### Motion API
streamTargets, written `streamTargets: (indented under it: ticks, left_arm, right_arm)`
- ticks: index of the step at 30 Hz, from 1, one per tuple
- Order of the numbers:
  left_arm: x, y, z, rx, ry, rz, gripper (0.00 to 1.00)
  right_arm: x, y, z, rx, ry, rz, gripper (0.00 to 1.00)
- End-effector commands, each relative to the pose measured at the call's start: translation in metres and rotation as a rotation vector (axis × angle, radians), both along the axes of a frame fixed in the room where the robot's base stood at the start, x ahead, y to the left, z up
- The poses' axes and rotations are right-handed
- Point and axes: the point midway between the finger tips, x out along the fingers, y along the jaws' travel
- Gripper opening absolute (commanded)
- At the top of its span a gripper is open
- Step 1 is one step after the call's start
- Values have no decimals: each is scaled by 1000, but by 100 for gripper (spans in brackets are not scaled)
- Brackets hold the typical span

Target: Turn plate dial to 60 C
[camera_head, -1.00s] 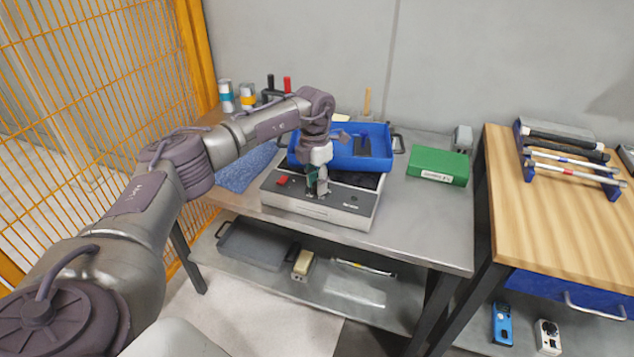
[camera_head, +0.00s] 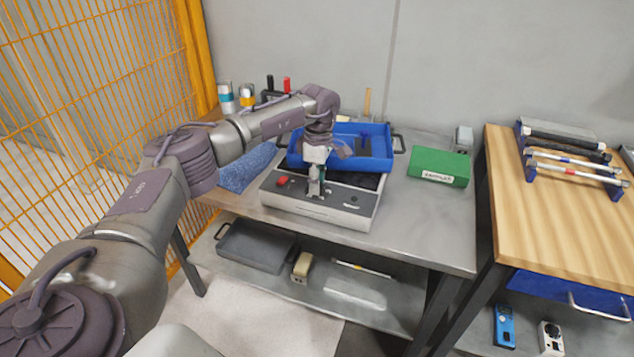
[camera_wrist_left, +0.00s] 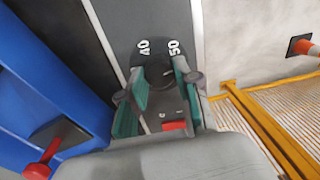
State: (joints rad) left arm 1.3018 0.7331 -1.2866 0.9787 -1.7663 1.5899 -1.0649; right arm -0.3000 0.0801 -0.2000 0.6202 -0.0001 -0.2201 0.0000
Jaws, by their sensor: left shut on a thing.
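The hot plate (camera_head: 341,209) is a grey box with a dark top panel on the metal bench. A red switch (camera_head: 283,181) is on its panel, left of my gripper, and it also shows in the left wrist view (camera_wrist_left: 174,126). My left gripper (camera_head: 316,190) points down at the panel. In the left wrist view my left gripper (camera_wrist_left: 160,88) has its green-padded fingers on either side of the dark dial (camera_wrist_left: 152,55), shut on it. The numbers 40 and 50 show at the dial's edge. The dial's other marks are hidden by the fingers. My right gripper is not in view.
The bench top (camera_head: 425,225) at the front right is clear.

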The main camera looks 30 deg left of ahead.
Motion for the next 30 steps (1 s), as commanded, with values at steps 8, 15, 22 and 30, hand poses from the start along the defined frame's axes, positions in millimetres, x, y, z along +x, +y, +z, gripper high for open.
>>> streamTargets:
  ticks: [8, 15, 22, 30]
  left_arm:
    - [1, 0, 0, 1, -1, -260, 0]
    - [2, 0, 0, 1, -2, -477, 0]
    - [2, -1, 0, 1, -2, -640, 0]
    - [2, -1, 0, 0, -2, -750, 0]
  right_arm:
    - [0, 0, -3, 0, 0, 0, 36]
    - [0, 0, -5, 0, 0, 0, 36]
    - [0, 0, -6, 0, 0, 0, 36]
    - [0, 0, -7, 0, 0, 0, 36]
